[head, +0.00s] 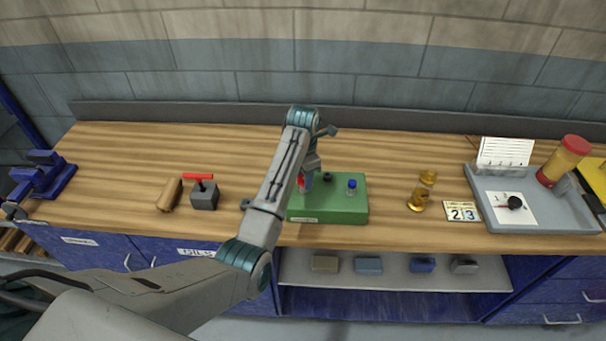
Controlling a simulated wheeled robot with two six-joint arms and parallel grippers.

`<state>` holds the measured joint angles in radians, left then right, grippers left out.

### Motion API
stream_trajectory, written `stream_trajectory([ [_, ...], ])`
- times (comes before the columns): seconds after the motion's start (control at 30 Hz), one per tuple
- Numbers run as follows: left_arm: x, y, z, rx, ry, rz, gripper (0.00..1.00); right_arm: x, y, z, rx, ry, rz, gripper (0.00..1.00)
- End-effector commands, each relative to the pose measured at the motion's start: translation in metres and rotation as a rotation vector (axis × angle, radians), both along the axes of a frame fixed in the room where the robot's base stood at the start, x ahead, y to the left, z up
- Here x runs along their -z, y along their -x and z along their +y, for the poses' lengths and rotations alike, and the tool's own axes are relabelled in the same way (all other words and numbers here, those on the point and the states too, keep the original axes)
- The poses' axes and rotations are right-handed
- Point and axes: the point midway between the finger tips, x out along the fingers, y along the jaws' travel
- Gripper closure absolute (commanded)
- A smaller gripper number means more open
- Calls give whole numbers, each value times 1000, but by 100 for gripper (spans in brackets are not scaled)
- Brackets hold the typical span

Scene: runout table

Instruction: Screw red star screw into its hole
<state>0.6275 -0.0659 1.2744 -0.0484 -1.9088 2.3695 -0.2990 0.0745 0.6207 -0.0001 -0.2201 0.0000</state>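The green block (345,211) stands near the front edge of the workbench, left of the picture's middle right half. My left gripper (307,183) points down over the block's left part, partly behind my own forearm. A small red part (300,181), likely the red star screw, shows at the left of the fingertips. Its shape is mostly hidden, and I cannot tell whether the fingers are closed on it or whether it sits in a hole. A dark round spot (327,177) and a blue-topped screw (352,185) are on the block to the right. My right gripper is out of view.
A dark block with a red T-handle (203,193) and a brown cylinder (169,195) are on the left. Brass pieces (419,198), a number card (462,212) and a grey tray (560,219) are on the right. A blue vise (45,175) is far left.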

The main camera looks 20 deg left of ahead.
Motion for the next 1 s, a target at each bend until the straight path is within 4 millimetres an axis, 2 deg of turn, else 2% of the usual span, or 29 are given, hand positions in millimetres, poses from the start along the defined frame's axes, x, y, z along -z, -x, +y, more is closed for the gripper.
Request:
stream_trajectory([
  [0.03,-1,-2,4,-5,-8,-9,83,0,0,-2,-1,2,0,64],
  [0.07,-2,-2,4,-5,-10,-9,89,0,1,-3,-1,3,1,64],
  [0.1,-2,-2,5,-5,-10,-9,90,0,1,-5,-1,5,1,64],
  [0.27,-2,-3,5,41,-11,-10,91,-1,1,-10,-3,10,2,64],
  [0.5,-3,-3,6,318,-15,-13,91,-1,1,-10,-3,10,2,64],
  [0.6,-3,-3,7,380,-16,-13,91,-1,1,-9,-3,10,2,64],
  [0.9,-4,-4,8,396,-18,-15,91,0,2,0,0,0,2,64],
  [1.0,-4,-4,8,448,-19,-16,91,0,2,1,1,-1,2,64],
])
